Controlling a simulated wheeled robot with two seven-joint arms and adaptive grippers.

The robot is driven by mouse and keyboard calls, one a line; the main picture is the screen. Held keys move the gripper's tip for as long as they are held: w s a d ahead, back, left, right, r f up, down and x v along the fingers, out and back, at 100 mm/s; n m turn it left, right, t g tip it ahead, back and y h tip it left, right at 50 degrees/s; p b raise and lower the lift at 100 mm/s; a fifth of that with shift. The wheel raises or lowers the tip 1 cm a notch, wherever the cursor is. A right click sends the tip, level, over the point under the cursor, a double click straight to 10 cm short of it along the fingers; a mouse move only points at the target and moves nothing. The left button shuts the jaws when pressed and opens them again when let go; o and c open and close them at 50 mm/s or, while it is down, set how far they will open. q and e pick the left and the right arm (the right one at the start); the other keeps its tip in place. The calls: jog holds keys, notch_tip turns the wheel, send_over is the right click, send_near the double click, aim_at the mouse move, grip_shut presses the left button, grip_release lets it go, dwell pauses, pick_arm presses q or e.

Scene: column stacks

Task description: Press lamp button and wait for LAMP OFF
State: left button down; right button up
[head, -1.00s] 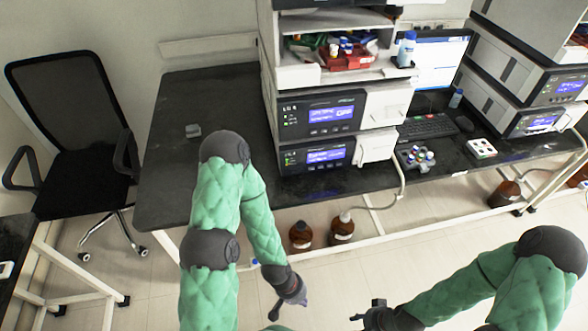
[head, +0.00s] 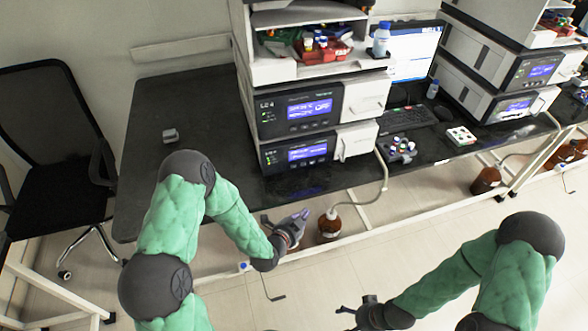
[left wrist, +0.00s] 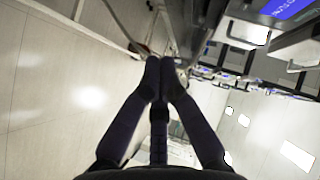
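The column stack in the middle of the bench has an upper unit (head: 300,108) and a lower unit (head: 304,153), each with a lit blue display. Small buttons sit under the displays; the text is too small to read surely. My left gripper (head: 303,216) is below the lower unit, in front of the bench edge, touching nothing visible. In the left wrist view its fingertips (left wrist: 160,65) are together and empty, with a blue display (left wrist: 288,9) at the upper right. My right gripper (head: 350,311) hangs low at the bottom middle, away from the stack; its finger opening is unclear.
The dark bench (head: 185,105) is clear at left except for a small grey object (head: 170,135). A tube loops down from the stack to a brown bottle (head: 329,228) under the bench. A second stack (head: 490,75) stands at right, a black chair (head: 50,115) at left.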

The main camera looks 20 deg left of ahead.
pick_arm(q)
notch_tip(320, 180, up, 8)
jog(key=w+m+t, duration=0.2)
jog(key=m+t, duration=0.2)
jog(key=m, duration=0.1)
jog(key=shift+a+m, duration=0.3)
jog(key=shift+a, duration=0.15)
jog(key=shift+w+f, duration=0.15)
jog(key=b, duration=0.2)
send_near(301, 164)
jog(key=w, duration=0.1)
jog(key=w+d, duration=0.2)
jog(key=shift+w+f, duration=0.25)
jog(key=shift+f, duration=0.05)
jog(key=shift+w+a+r, duration=0.1)
jog(key=shift+w+a, duration=0.25)
jog(key=shift+w, duration=0.25)
jog(key=shift+w+a+b, duration=0.2)
jog(key=shift+w+b, duration=0.05)
jog(key=shift+b, duration=0.15)
jog(key=shift+w, duration=0.1)
